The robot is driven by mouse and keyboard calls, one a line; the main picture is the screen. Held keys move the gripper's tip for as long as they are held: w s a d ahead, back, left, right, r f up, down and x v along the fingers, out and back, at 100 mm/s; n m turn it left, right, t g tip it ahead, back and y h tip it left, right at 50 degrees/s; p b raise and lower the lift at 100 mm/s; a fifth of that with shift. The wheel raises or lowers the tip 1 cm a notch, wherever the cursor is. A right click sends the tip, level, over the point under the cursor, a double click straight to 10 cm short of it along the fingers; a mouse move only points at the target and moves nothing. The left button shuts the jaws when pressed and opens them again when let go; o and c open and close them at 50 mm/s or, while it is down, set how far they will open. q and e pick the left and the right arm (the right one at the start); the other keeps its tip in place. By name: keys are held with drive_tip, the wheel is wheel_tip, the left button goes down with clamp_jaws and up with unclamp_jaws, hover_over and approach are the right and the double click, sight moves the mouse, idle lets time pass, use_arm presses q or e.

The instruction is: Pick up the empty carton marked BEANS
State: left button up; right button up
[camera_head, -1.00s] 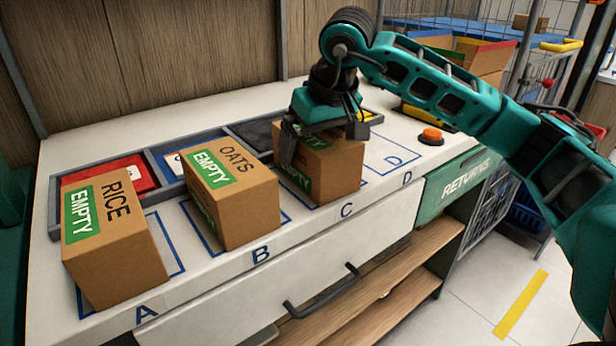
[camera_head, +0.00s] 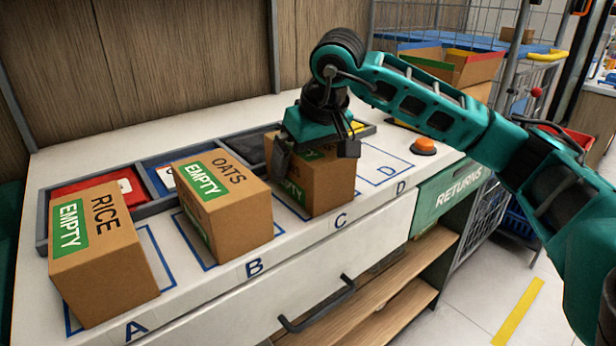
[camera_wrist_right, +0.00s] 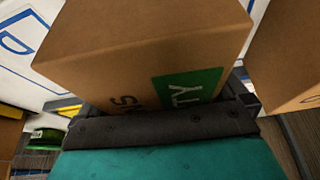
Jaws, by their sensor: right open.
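A brown carton (camera_head: 330,185) with a green EMPTY label stands on space C of the white counter. Its name is mostly hidden by my right gripper (camera_head: 317,154). In the right wrist view the same carton (camera_wrist_right: 140,50) fills the upper middle, with only an S and the label's end TY readable. My right gripper is open and points down over the carton's top, one finger at its left side and one near its right top edge. I cannot tell whether the fingers touch it. My left gripper is not in view.
The OATS carton (camera_head: 225,215) stands on space B and the RICE carton (camera_head: 105,265) on space A. Space D (camera_head: 383,165) is empty. Behind are shallow bins, red (camera_head: 75,192) and blue among them. An orange button (camera_head: 424,146) sits right of D.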

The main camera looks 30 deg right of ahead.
drive_tip(key=c, duration=0.7)
